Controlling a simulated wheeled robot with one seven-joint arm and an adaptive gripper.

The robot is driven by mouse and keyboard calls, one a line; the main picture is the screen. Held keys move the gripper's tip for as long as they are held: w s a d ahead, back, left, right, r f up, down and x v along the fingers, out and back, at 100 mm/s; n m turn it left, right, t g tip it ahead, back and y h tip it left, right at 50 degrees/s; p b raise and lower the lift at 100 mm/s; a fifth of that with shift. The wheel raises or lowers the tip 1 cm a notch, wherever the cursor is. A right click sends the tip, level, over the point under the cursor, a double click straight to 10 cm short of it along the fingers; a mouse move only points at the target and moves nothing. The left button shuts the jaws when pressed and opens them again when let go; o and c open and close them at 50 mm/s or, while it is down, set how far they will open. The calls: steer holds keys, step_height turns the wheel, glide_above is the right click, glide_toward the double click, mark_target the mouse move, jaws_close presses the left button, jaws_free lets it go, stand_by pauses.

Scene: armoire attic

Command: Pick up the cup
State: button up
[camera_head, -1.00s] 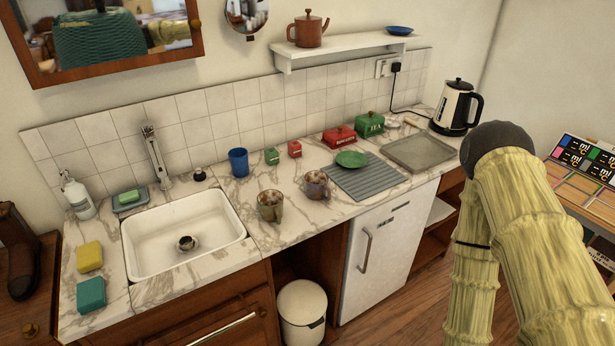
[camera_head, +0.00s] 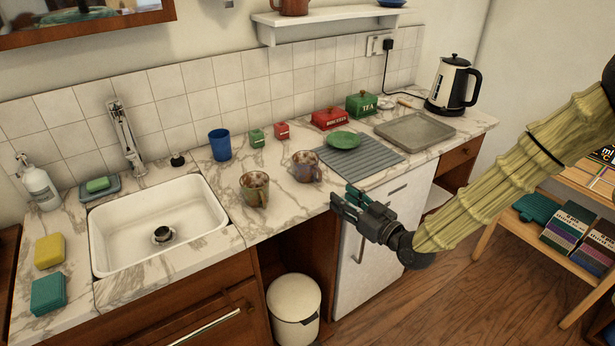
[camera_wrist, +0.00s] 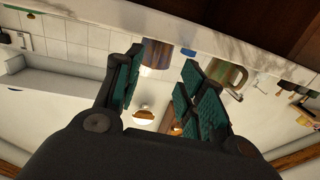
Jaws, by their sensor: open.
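Two patterned mugs stand upright on the marble counter: a brown-green one (camera_head: 255,190) and, to its right, a brown-purple one (camera_head: 306,167). A plain blue cup (camera_head: 220,145) stands farther back near the tiles. My gripper (camera_head: 352,200) is open and empty, in front of the counter's edge, to the right of and nearer than the brown-purple mug, apart from it. In the wrist view, which looks upside down, one mug (camera_wrist: 158,53) shows between the teal-padded fingers (camera_wrist: 160,85). The other mug (camera_wrist: 227,74) is partly behind the right finger.
A white sink (camera_head: 160,225) lies to the left. A grey ridged mat (camera_head: 365,160) with a green dish (camera_head: 343,140) lies right of the mugs. Red and green boxes, a tray (camera_head: 415,132) and a kettle (camera_head: 452,85) stand farther along. A white bin (camera_head: 294,305) stands below the counter.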

mark_target(322, 177)
steer(key=x, duration=0.2)
steer(key=r+x, duration=0.1)
steer(key=x, duration=0.1)
steer(key=shift+w+a+p, duration=0.1)
steer(key=shift+w+p, duration=0.15)
steer(key=shift+p, duration=0.15)
steer(key=shift+w+a+f, duration=0.1)
steer(key=shift+w+a, duration=0.3)
steer(key=shift+w, duration=0.05)
steer(key=x, duration=0.2)
steer(key=p+x, duration=0.1)
steer(key=x, duration=0.1)
steer(key=shift+w+r+p, duration=0.15)
steer(key=shift+r+p, duration=0.15)
steer(key=shift+r, duration=0.1)
steer(key=shift+w+a, duration=0.35)
steer(key=shift+w, duration=0.1)
steer(key=shift+c, duration=0.2)
jaws_close()
